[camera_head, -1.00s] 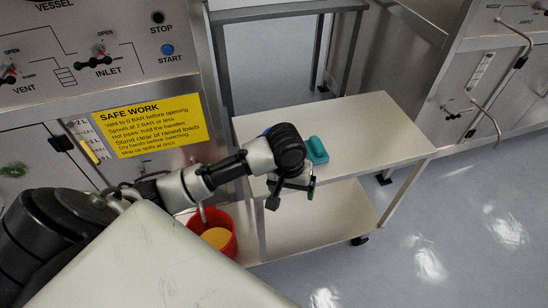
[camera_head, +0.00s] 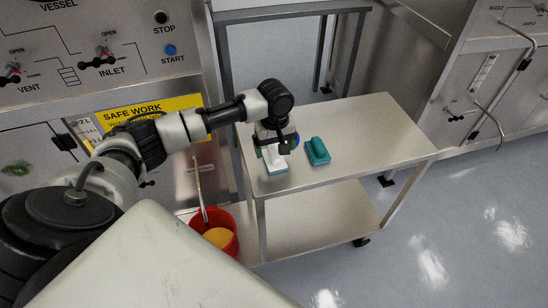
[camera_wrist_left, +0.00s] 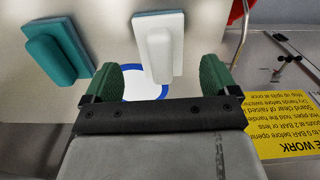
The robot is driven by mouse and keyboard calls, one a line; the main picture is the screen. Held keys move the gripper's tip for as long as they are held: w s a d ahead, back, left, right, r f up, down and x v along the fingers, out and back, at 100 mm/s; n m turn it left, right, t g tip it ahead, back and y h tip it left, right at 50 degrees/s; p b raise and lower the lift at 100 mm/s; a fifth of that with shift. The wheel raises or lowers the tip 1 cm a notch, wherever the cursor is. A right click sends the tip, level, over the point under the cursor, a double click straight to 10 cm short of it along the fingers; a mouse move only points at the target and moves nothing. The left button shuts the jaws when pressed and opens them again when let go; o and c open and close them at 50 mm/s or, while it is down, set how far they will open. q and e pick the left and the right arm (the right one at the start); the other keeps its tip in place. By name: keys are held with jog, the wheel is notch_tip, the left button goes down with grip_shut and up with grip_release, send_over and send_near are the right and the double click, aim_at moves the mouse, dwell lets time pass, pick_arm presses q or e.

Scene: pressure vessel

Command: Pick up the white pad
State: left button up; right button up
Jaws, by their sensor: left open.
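The white pad (camera_head: 275,168) lies near the left end of the steel cart's top, with a raised white grip along its middle. My left gripper (camera_head: 275,150) is over it and hides part of it in the head view. In the left wrist view the white pad (camera_wrist_left: 159,40) is at top centre, lined up between the spread green fingers of my left gripper (camera_wrist_left: 158,74). The fingers are open, and no grip on the pad shows. My right gripper is not in view.
A teal pad (camera_head: 318,151) lies just right of the white one. A blue-rimmed white round thing (camera_wrist_left: 146,91) shows partly between the fingers. The cart top (camera_head: 375,130) is clear to the right. A red bucket (camera_head: 226,226) stands beside the cart.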

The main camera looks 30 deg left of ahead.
aim_at(274, 152)
pick_arm(q)
notch_tip(274, 152, down, 5)
jog(key=shift+a+r, duration=0.1)
jog(key=shift+r, duration=0.05)
jog(key=shift+r, duration=0.1)
jog(key=c, duration=1)
